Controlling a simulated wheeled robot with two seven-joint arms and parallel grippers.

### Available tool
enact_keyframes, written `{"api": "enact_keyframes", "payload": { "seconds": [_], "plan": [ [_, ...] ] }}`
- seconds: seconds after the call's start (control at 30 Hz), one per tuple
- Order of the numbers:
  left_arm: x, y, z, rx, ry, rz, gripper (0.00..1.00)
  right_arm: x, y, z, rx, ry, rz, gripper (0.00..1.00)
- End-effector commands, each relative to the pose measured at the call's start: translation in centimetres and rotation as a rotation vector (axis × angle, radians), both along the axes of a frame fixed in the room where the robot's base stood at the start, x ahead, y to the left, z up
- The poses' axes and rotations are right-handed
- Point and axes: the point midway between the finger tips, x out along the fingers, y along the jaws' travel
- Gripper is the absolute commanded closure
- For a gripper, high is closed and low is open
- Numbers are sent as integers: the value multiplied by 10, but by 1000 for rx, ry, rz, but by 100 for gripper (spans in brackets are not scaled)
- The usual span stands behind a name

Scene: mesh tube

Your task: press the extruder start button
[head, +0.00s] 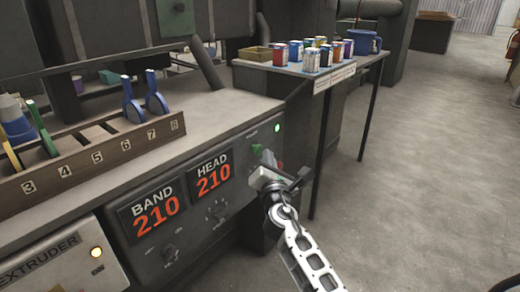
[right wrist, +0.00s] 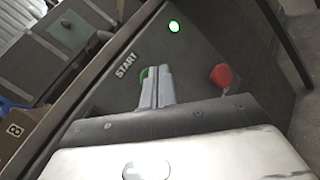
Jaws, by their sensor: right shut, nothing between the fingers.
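The green start button (right wrist: 143,74) is mostly hidden behind my fingers in the right wrist view, below the label START (right wrist: 126,65). In the head view a bit of the green button (head: 257,149) shows on the extruder's control panel (head: 237,180). My right gripper (right wrist: 156,72) is shut and empty, its fingertips right in front of the button. In the head view the right gripper (head: 267,158) reaches the panel's right end. I cannot tell whether the fingertips touch the button. My left gripper is not in view.
A red button (right wrist: 221,76) sits just right of my fingers. A green lamp (right wrist: 174,26) glows above. Displays read BAND 210 (head: 153,208) and HEAD 210 (head: 213,178). A numbered wooden rack (head: 95,160) stands on the counter. A table with cans (head: 312,61) is behind; floor at right is clear.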

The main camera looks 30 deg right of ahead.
Motion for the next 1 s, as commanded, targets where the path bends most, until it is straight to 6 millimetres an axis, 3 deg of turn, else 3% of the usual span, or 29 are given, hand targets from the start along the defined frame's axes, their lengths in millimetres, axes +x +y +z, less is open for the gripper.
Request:
{"api": "enact_keyframes", "payload": {
  "seconds": [0.37,1.0],
  "plan": [
    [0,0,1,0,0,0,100,-3,-2,0,0,-1,-2,100],
    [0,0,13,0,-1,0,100,-49,-21,1,1,-1,-2,100]
  ]
}}
